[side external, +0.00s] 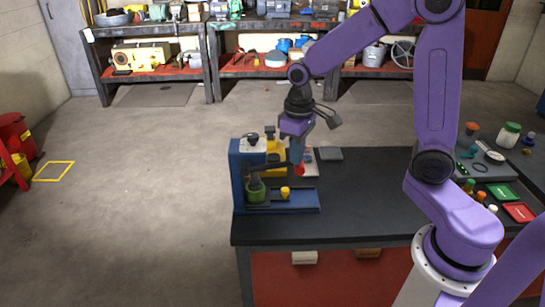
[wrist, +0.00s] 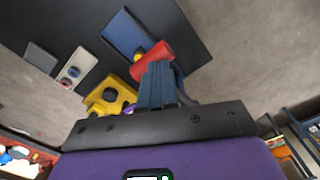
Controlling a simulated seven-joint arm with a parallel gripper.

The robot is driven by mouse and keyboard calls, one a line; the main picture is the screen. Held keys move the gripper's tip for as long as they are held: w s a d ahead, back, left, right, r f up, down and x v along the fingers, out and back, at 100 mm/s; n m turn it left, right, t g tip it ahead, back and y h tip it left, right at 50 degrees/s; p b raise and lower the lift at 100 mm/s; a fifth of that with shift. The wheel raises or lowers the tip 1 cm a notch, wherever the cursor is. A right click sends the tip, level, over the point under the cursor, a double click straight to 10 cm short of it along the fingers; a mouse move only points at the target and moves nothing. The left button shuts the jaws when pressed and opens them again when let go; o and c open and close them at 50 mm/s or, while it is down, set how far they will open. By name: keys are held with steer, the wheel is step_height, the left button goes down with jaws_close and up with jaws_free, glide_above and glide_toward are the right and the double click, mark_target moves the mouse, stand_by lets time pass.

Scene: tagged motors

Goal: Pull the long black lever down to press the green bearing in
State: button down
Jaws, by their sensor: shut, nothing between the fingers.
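The blue press (side external: 243,180) stands at the near left corner of the table, with a black knob (side external: 252,139) on top. The green bearing (side external: 256,191) sits low in the press under its dark ram. The long black lever cannot be made out clearly. A red cylinder, perhaps its grip, shows at my fingertips in the wrist view (wrist: 153,59) and in the side view (side external: 297,169). My gripper (side external: 297,153) points down, right of the press head. Its blue fingers (wrist: 156,85) are shut with nothing between them; contact with the red cylinder is unclear.
A yellow knob (side external: 285,191) stands on the press base. The table (side external: 370,200) is clear in the middle; small parts and trays (side external: 502,194) lie at right.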

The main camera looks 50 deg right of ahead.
steer(key=shift+f, duration=0.4)
steer(key=shift+s+d+f, duration=0.2)
steer(key=shift+f, duration=0.75)
stand_by(0.3)
steer(key=shift+s+d+f, duration=0.1)
steer(key=shift+s+f, duration=0.05)
steer(key=shift+f, duration=0.6)
